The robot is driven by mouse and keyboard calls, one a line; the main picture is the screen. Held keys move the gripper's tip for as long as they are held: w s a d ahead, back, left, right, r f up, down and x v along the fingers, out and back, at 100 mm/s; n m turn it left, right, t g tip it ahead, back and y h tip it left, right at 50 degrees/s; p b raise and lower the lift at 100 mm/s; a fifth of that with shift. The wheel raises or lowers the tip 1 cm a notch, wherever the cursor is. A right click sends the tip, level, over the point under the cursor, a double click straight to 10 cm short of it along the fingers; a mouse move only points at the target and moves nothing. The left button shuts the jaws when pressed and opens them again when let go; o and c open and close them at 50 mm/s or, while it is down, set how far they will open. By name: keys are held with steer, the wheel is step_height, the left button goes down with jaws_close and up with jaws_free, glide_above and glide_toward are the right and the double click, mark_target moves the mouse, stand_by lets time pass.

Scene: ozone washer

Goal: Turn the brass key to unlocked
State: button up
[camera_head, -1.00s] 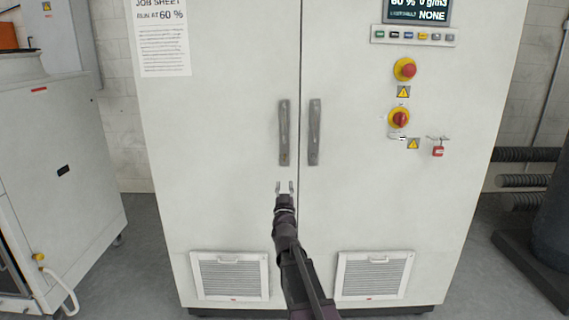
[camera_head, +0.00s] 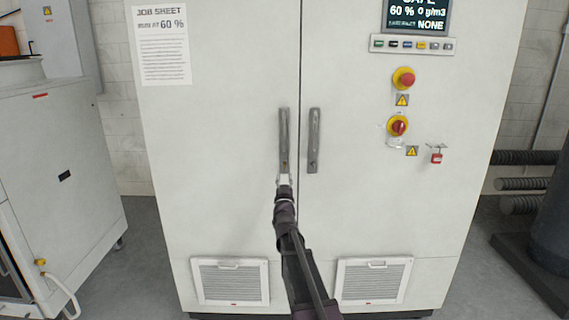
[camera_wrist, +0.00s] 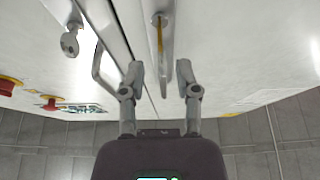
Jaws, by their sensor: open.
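My gripper (camera_head: 284,180) is at the lower end of the left door handle (camera_head: 284,135) of the white cabinet. In the wrist view my gripper (camera_wrist: 159,78) is open, its fingers apart. The left handle (camera_wrist: 165,75) runs between them from this viewpoint. I cannot tell if they touch it. A thin yellow-brown strip (camera_wrist: 160,40) shows along that handle, near a round grey fitting; it may be the brass key, but I cannot be sure. A grey key-like piece (camera_wrist: 70,43) shows by the right handle (camera_wrist: 100,66). The key's turn position is not readable.
The right handle (camera_head: 314,140) stands close beside the left one. Further right are two red-and-yellow knobs (camera_head: 404,78) (camera_head: 398,126), a red padlock (camera_head: 436,157) and a display (camera_head: 416,16). Vent grilles (camera_head: 230,281) are low on the doors.

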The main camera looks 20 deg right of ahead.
steer(key=p+x, duration=0.2)
steer(key=x, duration=0.4)
steer(key=shift+w+d+r, duration=0.1)
steer(key=shift+w, duration=0.15)
jaws_close()
